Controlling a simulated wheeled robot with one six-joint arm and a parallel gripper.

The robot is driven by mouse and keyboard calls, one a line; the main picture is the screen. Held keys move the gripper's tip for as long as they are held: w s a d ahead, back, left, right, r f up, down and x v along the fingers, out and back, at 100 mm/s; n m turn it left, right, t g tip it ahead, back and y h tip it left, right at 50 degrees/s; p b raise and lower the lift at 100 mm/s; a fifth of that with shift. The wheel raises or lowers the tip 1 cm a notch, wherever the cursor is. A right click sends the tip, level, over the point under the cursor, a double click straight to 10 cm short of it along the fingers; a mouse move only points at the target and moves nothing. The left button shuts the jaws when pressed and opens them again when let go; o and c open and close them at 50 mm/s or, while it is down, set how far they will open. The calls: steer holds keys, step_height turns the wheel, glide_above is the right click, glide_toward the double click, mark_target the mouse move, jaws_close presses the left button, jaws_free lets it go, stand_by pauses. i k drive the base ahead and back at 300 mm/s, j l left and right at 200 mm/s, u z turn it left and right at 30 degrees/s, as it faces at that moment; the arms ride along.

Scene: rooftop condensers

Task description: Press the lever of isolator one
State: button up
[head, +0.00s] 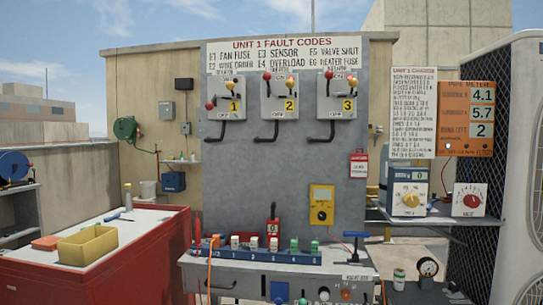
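Isolator one (226,100) is a light grey box with a yellow "1" label, leftmost of three on the grey panel. A red ball knob (210,105) sits low at its left side and a yellow knob (230,86) near its top. A black bent handle (216,138) hangs below it, pointing left. Isolator two (278,98) and isolator three (337,98) stand to its right, each with a similar black handle; their red knobs sit higher than isolator one's. I cannot tell which part counts as the lever. My gripper is not in view.
A grey bench (280,262) with a blue terminal rack (262,253) stands below the panel. A red cabinet (100,250) with a yellow bin (87,245) is at the left. Air before the isolators looks clear.

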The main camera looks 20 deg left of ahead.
mark_target(209, 106)
steer(key=u, duration=1.4)
